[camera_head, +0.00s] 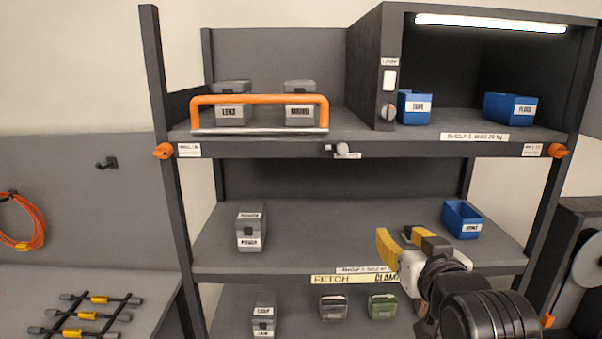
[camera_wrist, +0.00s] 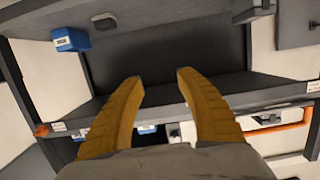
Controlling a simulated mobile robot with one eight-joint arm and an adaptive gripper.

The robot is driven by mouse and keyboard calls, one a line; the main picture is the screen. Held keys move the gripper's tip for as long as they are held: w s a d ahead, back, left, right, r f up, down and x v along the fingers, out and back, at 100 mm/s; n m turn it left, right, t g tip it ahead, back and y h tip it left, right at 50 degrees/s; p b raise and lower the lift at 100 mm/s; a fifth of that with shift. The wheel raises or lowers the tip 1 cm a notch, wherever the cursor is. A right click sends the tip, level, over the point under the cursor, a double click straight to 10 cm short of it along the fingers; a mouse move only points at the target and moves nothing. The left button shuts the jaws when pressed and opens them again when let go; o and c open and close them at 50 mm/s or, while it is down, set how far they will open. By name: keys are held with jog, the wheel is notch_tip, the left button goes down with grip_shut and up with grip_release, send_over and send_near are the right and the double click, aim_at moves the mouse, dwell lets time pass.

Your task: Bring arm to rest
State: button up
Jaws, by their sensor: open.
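My gripper (camera_head: 402,243) has yellow fingers and is in front of the shelf rack, at the right part of the middle shelf in the head view. In the wrist view my gripper (camera_wrist: 158,82) shows its two yellow fingers spread apart with nothing between them. The fingers point toward the shelf rack, and the wrist view is turned relative to the head view. My dark arm runs down to the lower right and hides part of the middle shelf's edge and the lower shelf.
The top shelf (camera_head: 350,143) holds grey boxes behind an orange bar (camera_head: 260,98) and blue bins in a lit bay. The middle shelf (camera_head: 340,225) holds a grey box (camera_head: 250,232) and a blue bin (camera_head: 461,219). Its middle is clear. Small containers stand on the lower shelf.

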jog(key=s+f+g+b, duration=0.3)
jog(key=s+f+b, duration=0.2)
jog(key=f, duration=0.7)
jog(key=s+f+g+b, duration=0.2)
jog(key=s+f+b, duration=0.3)
jog(key=f, duration=0.7)
jog(key=s+f+g+b, duration=0.3)
jog(key=s+f+b, duration=0.2)
jog(key=f, duration=0.7)
jog(key=shift+g+b, duration=0.3)
jog(key=shift+b, duration=0.45)
